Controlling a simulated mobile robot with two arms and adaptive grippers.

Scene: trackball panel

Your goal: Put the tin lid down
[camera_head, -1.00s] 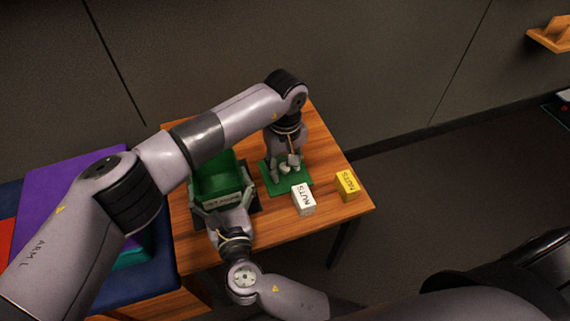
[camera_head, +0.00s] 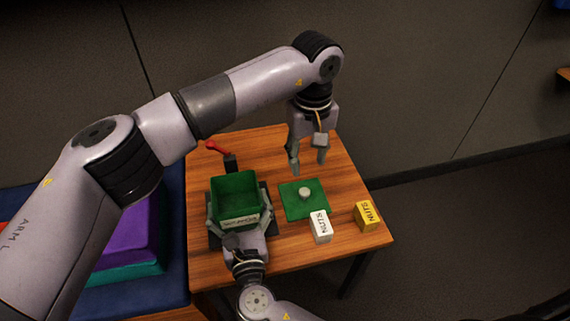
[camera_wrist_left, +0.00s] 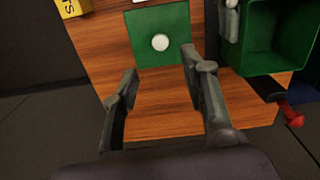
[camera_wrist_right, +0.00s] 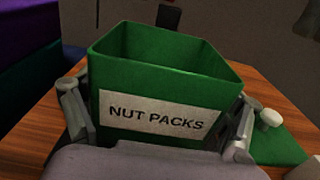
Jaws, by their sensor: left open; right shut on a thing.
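The tin lid (camera_head: 296,208), a flat green square with a pale round knob (camera_head: 305,193), lies flat on the wooden table. The lid also shows in the left wrist view (camera_wrist_left: 165,20). My left gripper (camera_head: 308,165) is open and empty, above and behind the lid, with its fingers apart from the knob. My right gripper (camera_head: 240,217) is shut on the tin, one finger on each side. The tin's floor is hidden in the right wrist view.
A white NUTS pack (camera_head: 321,227) stands close to the lid's front edge, and a yellow NUTS pack (camera_head: 367,216) is further right. A red-handled lever (camera_head: 217,147) is behind the tin. The table's (camera_head: 345,180) back right is clear.

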